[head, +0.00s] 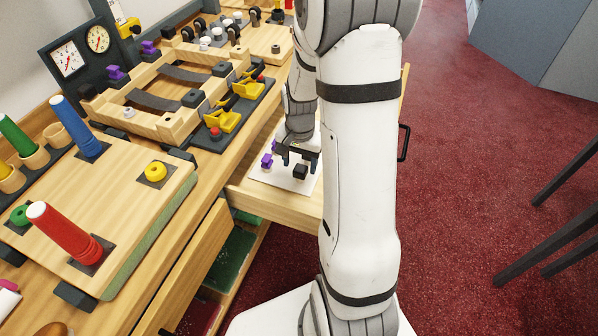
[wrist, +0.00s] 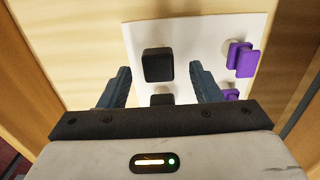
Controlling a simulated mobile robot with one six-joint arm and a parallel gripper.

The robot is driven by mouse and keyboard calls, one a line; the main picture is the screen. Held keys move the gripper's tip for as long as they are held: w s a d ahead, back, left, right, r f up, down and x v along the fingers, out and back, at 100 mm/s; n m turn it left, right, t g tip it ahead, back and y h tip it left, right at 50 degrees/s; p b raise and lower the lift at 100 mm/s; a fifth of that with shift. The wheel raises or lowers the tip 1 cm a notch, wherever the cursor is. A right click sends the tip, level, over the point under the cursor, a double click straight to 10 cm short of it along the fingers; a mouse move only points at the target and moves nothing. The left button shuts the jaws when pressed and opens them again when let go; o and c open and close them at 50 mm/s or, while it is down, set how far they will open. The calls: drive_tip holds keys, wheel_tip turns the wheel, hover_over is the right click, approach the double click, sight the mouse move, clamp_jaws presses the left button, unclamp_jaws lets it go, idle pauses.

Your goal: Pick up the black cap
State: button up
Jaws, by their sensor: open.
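In the wrist view a black cap (wrist: 157,64) stands on a white sheet, between the fingertips in the picture. A second black piece (wrist: 162,99) is nearer the palm and partly hidden by it. My gripper (wrist: 160,70) is open and empty, with a finger on each side of the black cap. No contact shows, and I cannot tell the exact height of the fingertips. In the head view my gripper (head: 299,161) is over the sheet, with one black cap (head: 300,171) visible just below it. My arm hides part of this area.
The white sheet (head: 272,182) lies in an open wooden drawer (head: 243,190). Purple caps (wrist: 243,58) stand right of the fingers in the wrist view, the nearer one close to the right finger. Drawer walls rise on both sides. The counter beside it is crowded with fixtures.

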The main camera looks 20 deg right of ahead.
sight(300, 168)
drive_tip(key=shift+d+f, duration=0.1)
drive_tip(key=shift+f, duration=1.45)
drive_tip(key=shift+c, duration=0.2)
drive_tip(key=c, duration=1)
wheel_tip(300, 168, up, 10)
drive_tip(key=shift+r+p, duration=0.1)
drive_tip(key=shift+p, duration=0.35)
